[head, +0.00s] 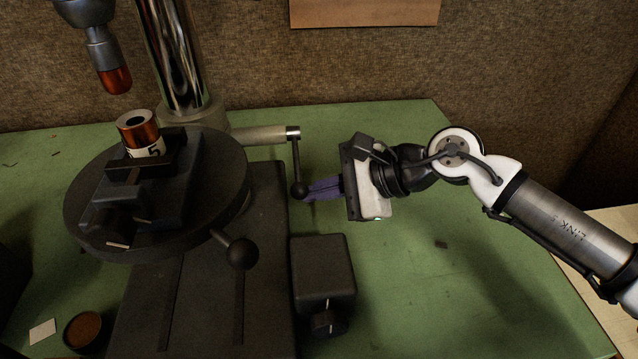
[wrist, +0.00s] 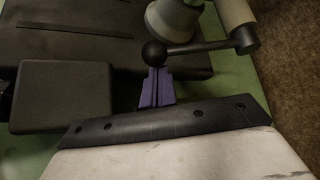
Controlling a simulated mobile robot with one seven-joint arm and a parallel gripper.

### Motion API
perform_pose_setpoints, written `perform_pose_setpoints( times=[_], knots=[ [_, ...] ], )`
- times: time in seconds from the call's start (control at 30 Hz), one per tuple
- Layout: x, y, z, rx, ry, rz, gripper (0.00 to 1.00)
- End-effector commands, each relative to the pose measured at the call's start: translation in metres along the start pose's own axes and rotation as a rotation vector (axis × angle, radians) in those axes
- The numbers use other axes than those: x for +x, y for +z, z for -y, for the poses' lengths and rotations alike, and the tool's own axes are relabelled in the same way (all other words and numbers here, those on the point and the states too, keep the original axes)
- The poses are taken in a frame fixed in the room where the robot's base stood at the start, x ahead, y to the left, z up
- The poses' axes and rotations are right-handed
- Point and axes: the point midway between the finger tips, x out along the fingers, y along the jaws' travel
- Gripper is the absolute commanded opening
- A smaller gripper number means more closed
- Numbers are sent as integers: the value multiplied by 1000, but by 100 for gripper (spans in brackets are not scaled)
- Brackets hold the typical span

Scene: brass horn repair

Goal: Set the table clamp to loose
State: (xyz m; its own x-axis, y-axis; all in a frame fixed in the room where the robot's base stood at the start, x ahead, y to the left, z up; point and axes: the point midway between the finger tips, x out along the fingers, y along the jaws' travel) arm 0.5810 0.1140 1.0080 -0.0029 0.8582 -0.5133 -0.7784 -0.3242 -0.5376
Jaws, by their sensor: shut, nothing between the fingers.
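The lever that looks to be the table clamp (head: 296,162) hangs from the end of a pale horizontal bar beside the column, with a black ball at its lower end. In the wrist view the lever (wrist: 200,46) runs from its hub on the right to the ball (wrist: 154,52). My gripper (head: 308,189) comes from the right with its purple fingers shut and empty. Its fingertips (wrist: 155,72) are right at the ball, on its near side in the wrist view; whether they touch it I cannot tell.
The round drill-press table (head: 85,215) carries a dark vise (head: 118,190) holding a copper-coloured cylinder marked 5 (head: 142,133). Another ball handle (head: 241,253) sticks out at the table's front right. A dark box (head: 322,265) stands below my gripper. The green bench (head: 430,290) is mostly clear at right.

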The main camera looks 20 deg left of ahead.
Motion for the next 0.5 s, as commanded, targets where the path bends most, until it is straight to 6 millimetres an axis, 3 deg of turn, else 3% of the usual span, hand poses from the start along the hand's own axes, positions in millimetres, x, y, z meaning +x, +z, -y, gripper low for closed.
perform_pose_setpoints(
  times=[0.5],
  knots=[
    [-2, 3, 0, 28, 23, 0, 0]
  ],
)
